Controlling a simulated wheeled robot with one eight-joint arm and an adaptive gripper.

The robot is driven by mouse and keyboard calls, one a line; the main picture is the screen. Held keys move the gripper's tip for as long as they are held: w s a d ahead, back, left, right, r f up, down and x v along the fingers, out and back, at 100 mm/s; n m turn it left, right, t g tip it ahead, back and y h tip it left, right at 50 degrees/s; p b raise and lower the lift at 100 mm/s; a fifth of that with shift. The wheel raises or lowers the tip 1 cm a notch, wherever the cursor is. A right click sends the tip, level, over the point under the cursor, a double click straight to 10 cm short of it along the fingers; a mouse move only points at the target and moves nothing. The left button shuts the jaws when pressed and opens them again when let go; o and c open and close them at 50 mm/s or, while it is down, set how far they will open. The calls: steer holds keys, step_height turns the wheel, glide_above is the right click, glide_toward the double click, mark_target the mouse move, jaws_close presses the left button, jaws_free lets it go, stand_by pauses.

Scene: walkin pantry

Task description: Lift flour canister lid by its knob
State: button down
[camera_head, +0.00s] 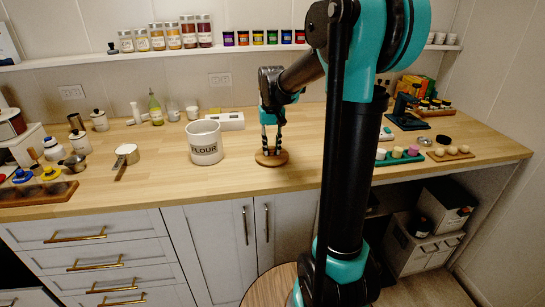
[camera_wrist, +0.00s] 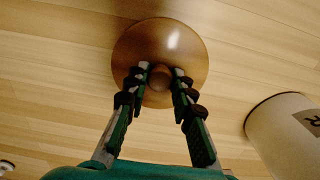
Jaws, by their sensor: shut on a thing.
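The flour canister (camera_head: 205,143) is white with a FLOUR label and stands upright on the wooden counter, its top open. Part of it shows at the lower right of the wrist view (camera_wrist: 277,140). The round brown wooden lid (camera_head: 272,159) is to the right of the canister, apart from it, at or just above the counter; I cannot tell whether it touches. In the wrist view the lid (camera_wrist: 160,45) is face up beneath my fingers. My gripper (camera_head: 270,149) points down, its fingers shut on the lid's knob (camera_wrist: 160,77) from both sides.
A white box (camera_head: 227,121) lies behind the canister. A green tray (camera_head: 400,158) and a wooden tray (camera_head: 450,155) are at the right. A shelf (camera_head: 165,57) with jars runs above. The counter around the lid is clear.

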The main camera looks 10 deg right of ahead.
mark_target(272, 148)
steer(key=shift+r, duration=1.95)
